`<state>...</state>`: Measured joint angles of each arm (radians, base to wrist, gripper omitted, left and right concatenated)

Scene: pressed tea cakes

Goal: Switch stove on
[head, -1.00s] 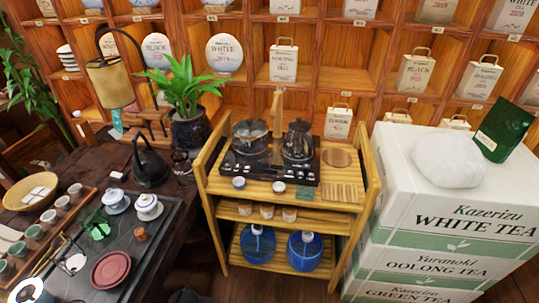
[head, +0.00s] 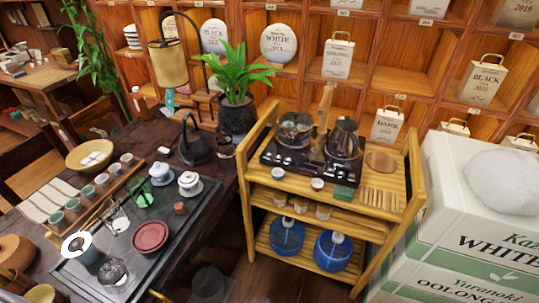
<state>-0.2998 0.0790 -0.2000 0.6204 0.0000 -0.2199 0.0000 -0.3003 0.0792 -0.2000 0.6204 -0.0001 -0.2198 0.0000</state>
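The stove (head: 282,161) is a black two-place unit on top of a bamboo cart (head: 378,198), right of centre in the head view. A glass pot (head: 295,131) sits on its left place and a dark kettle (head: 343,139) on its right place. Small light controls show along its front edge, too small to read. I cannot tell whether the stove is lit. Neither of my grippers shows in the head view.
Two small cups (head: 317,184) stand in front of the stove. A dark tea table (head: 205,215) with a tea tray, cups and a black kettle (head: 195,148) is at left. White tea boxes (head: 440,190) stack at right. A potted plant (head: 237,117) stands behind.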

